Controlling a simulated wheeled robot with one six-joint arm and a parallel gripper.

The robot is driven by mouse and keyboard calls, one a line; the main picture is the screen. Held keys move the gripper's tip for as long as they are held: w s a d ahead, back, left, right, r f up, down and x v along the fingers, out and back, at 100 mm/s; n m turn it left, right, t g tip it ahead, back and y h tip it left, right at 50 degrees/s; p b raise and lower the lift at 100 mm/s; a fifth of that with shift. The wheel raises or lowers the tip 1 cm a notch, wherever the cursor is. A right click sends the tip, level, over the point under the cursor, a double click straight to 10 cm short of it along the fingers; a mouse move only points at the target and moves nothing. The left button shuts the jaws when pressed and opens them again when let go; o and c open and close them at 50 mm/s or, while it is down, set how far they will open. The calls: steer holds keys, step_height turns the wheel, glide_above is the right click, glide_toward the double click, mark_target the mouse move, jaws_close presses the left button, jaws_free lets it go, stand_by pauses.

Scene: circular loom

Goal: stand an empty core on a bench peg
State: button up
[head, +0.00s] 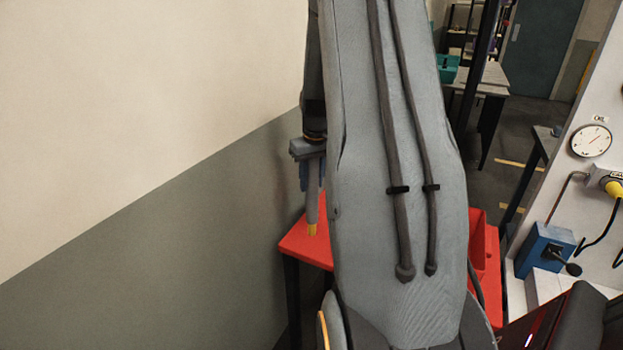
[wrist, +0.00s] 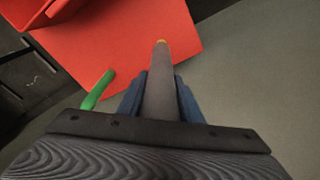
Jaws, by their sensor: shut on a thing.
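My gripper (head: 312,172) is shut on a slim grey core (head: 312,208), which points downward from its blue fingers. In the wrist view the core (wrist: 160,95) lies between the two blue fingers (wrist: 160,98). A small yellow patch (head: 312,230) shows at its lower end, and I cannot tell whether it belongs to the core or to a peg. The core's lower end appears over the red bench top (head: 300,250); contact is unclear. A green upright piece (wrist: 97,90), perhaps a peg, stands at left in the wrist view.
A red bin (head: 485,250) is on the bench's right side, partly hidden by my arm. A wall (head: 150,200) runs close along the left. A white panel with a gauge (head: 591,140) and a blue box (head: 545,250) stand at right.

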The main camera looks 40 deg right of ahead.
mark_target(313, 172)
steer(key=shift+f+b, duration=0.65)
steer(key=shift+f, duration=1.3)
steer(key=shift+f, duration=0.2)
steer(key=o, duration=1.3)
steer(key=shift+c, duration=0.2)
steer(key=shift+s+a+r+b, duration=0.1)
steer(key=shift+s+r+b, duration=0.15)
steer(key=shift+r, duration=1.05)
steer(key=shift+s+d+r+b, duration=0.1)
steer(key=shift+r+b, duration=0.3)
steer(key=shift+r, duration=0.9)
steer(key=shift+s+a+r+b, duration=0.1)
steer(key=shift+s+r+b, duration=0.15)
steer(key=shift+r, duration=1.05)
